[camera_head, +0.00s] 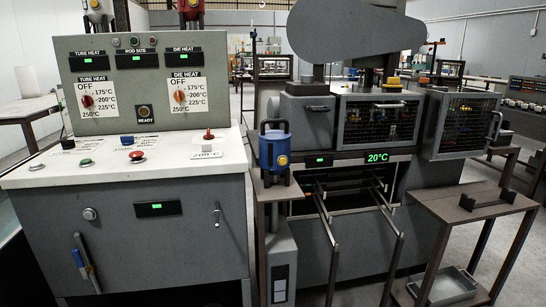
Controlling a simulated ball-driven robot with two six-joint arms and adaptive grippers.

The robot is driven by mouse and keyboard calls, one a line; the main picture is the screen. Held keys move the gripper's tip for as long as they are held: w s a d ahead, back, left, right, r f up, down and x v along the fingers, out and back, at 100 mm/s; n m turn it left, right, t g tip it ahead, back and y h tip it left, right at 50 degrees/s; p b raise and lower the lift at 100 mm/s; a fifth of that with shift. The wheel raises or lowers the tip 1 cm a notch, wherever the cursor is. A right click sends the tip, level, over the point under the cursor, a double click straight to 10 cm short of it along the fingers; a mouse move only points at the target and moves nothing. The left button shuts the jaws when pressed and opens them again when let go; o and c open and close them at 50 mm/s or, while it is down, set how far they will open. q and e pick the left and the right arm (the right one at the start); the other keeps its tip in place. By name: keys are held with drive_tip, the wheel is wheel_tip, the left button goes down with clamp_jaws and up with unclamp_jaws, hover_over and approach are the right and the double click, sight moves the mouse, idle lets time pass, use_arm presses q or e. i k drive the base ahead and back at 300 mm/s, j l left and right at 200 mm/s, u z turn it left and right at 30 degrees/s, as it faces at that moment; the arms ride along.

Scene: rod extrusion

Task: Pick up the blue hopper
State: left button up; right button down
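The blue hopper (273,147) stands upright on a small brown stand just right of the control console. It is a blue cylinder with a dark handle on top and a round yellow mark low on its front. Nothing is holding it. Neither of my grippers shows in the head view.
The grey control console (135,75), with dials and a white button shelf, is at the left. The extruder (340,110) with mesh guards and a "20°C" display is close on the hopper's right. Two rails extend forward below it. A brown side table (460,208) is at right.

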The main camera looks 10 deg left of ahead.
sight(274, 145)
drive_tip(key=i+l+u, duration=0.3)
drive_tip(key=i+l, duration=0.45)
